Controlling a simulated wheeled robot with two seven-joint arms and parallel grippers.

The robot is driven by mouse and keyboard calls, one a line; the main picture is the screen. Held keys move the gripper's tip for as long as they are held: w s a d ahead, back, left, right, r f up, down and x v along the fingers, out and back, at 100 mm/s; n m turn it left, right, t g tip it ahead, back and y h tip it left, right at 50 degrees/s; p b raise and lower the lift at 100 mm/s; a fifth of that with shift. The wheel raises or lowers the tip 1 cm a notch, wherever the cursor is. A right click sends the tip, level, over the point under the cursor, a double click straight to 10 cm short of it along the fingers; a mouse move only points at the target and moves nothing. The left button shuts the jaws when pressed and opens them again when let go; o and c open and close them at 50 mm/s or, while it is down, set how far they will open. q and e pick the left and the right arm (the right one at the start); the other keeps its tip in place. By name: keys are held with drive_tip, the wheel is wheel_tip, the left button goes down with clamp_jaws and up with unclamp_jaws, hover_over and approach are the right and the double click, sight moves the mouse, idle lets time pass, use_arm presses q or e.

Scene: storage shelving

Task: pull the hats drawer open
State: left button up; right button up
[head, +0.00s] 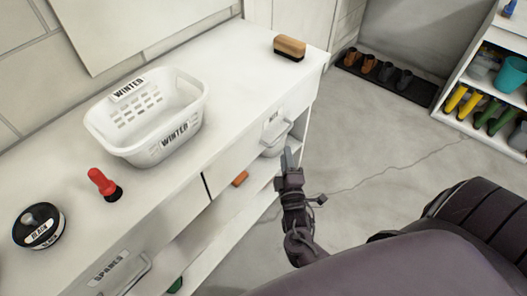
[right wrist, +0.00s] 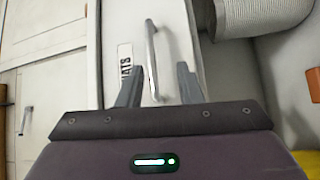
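The hats drawer (head: 250,147) is a white front at the right end of the white bench and looks closed. Its label shows in the right wrist view, partly covered, reading "ATS". A pale bar handle (right wrist: 151,45) stands out from the drawer (right wrist: 180,40). My right gripper (head: 288,153) is just in front of the handle (head: 277,138). In the right wrist view my right gripper (right wrist: 160,69) is open, its fingers apart with the handle's near end between them. I cannot tell whether they touch it. My left gripper is not in view.
A white WINTER basket (head: 190,95), a brush (head: 289,47), a red-handled tool (head: 101,181) and a black tin (head: 40,225) stand on the bench top (head: 235,75). A SPARES drawer (head: 115,270) is at lower left. A boot shelf (head: 475,85) stands at right; the floor (head: 370,135) between is clear.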

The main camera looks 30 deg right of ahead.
sight(283, 134)
drive_tip(key=shift+r+x, duration=0.2)
drive_tip(key=shift+x, duration=1.15)
drive_tip(key=shift+r+x, duration=0.25)
drive_tip(key=shift+x, duration=1.1)
drive_tip(key=shift+r+x, duration=0.2)
drive_tip(key=shift+x, duration=1.2)
drive_tip(key=shift+s, duration=0.1)
clamp_jaws()
